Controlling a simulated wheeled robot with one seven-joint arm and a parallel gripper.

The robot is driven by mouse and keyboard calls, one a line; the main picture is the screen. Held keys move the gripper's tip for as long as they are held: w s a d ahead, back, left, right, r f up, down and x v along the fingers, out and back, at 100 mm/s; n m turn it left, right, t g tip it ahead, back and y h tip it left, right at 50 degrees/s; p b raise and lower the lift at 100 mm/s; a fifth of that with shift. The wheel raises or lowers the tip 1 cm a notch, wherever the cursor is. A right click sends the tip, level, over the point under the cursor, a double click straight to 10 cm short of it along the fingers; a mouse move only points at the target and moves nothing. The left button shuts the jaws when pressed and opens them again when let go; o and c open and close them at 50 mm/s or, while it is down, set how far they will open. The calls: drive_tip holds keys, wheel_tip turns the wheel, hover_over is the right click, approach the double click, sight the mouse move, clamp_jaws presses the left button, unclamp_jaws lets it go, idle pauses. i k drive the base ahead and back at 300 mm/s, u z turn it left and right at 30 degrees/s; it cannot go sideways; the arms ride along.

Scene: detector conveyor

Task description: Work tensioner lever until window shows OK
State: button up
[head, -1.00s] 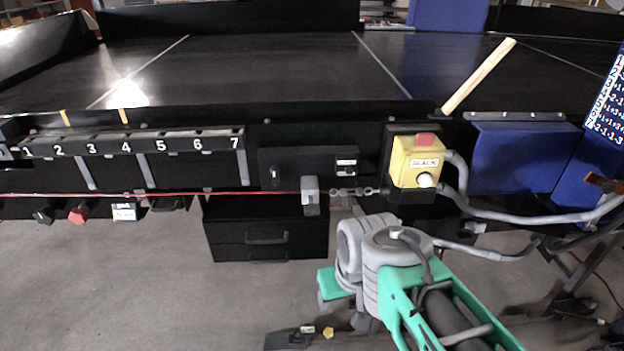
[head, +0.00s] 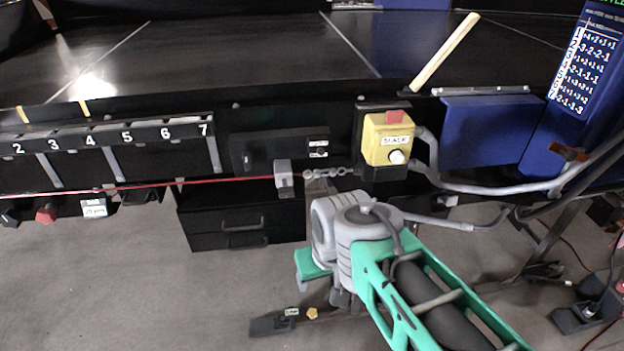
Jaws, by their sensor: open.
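A yellow switch box (head: 375,147) with a red cap hangs on the black front of the conveyor. A white window on it (head: 396,141) seems to read SLACK, and a white round knob sits below. A chain (head: 335,172) joins the box to a grey block (head: 284,178) on a red cord. An orange-handled lever (head: 568,153) is at the right by the blue panel; I cannot tell whether it is the tensioner's. My green and grey arm reaches up from the lower right, in front of the conveyor. My gripper does not show.
Grey pipes (head: 480,222) run right of the yellow box. Black drawers (head: 225,215) stand under the conveyor. A wooden rod (head: 445,52) leans on the conveyor top. A black pedal-like piece (head: 268,325) lies low, left of my arm. Grey floor (head: 100,290) is clear at left.

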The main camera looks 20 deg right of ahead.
sight(285, 192)
drive_tip(key=u, duration=0.15)
drive_tip(key=k, duration=0.25)
drive_tip(key=u, duration=1.55)
drive_tip(key=i, duration=0.5)
drive_tip(key=u, duration=0.1)
